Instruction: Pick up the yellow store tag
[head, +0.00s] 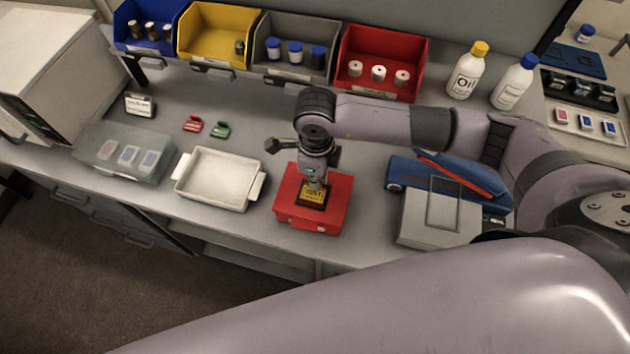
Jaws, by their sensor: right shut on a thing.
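A small yellow tag (312,196) with dark print and a dark border is over the top of the red box (335,208) near the table's front edge. My right gripper (316,184) points down over the red box and is shut on the yellow tag. The fingertips partly cover the tag's upper edge. I cannot tell whether the tag touches the box lid. My left gripper is not in view.
A white tray (213,205) stands left of the red box, and a clear case (105,157) is farther left. A grey box (420,232) and a blue case (402,174) are at right. Coloured bins (295,79) line the back. Red and green clips (220,131) lie mid-table.

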